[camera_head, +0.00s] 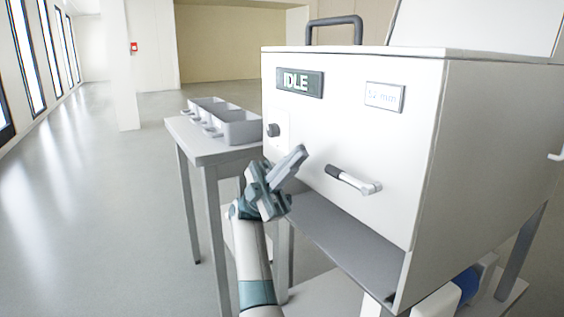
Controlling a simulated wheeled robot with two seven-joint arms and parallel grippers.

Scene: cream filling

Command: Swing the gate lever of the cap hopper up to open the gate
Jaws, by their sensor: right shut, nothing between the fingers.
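The cap hopper (400,170) is a large white box with a dark "IDLE" display (299,82) on its front. Its gate lever (353,179) sits low on the front face, a metal bar with a black grip at its left end. The lever lies near level, tilting slightly down to the right toward its metal end. My right gripper (291,163) is shut and empty, in front of the box's lower left part. It is left of the lever's black grip and apart from it in the picture. My left gripper is not in view.
A black knob (273,130) is on the box's left front. A grey tray (345,240) extends below the front face. A side table (190,140) with grey bins (238,127) stands at the left. The floor (90,200) further left is clear.

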